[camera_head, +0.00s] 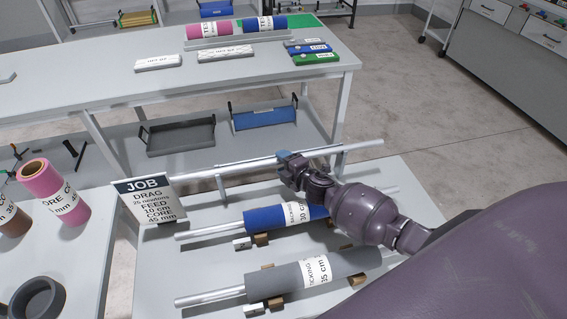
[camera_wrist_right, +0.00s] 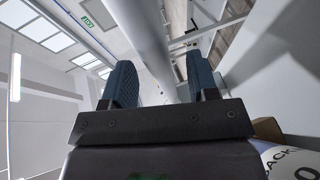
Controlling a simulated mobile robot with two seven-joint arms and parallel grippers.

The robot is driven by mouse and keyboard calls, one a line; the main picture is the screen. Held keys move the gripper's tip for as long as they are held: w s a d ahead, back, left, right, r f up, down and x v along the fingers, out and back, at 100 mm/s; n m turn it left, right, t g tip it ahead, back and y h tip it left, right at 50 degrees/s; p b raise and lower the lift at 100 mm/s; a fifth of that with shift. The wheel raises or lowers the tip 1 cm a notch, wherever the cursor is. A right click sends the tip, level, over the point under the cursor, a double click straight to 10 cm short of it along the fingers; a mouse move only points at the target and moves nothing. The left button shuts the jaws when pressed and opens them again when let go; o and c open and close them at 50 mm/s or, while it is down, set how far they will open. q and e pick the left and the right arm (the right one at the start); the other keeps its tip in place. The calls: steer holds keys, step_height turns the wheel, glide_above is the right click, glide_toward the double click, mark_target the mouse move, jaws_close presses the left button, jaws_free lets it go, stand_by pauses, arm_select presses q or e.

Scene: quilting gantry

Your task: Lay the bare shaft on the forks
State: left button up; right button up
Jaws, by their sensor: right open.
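The bare shaft (camera_head: 245,163) is a long pale metal rod. It runs from behind the JOB sign to the upper right in the head view, above the back of the low table. A grey upright support (camera_head: 221,187), which looks like one of the forks, is under its left part. I cannot tell exactly how the shaft sits on it. My right gripper (camera_head: 287,161) is at the shaft's middle, open. In the right wrist view the shaft (camera_wrist_right: 142,45) passes between the blue fingers (camera_wrist_right: 157,85), with a gap visible at the right finger. My left gripper is not in view.
A blue roll (camera_head: 285,218) and a grey roll (camera_head: 310,277) on shafts lie on blocks in front. The JOB sign (camera_head: 149,198) stands at left, near a pink roll (camera_head: 68,203). A long table (camera_head: 120,85) is behind. Floor at right is clear.

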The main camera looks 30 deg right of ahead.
steer(key=p+v, duration=0.1)
steer(key=v, duration=0.9)
steer(key=shift+s+d+r, duration=0.1)
steer(key=shift+s+r, duration=0.05)
steer(key=shift+s, duration=0.2)
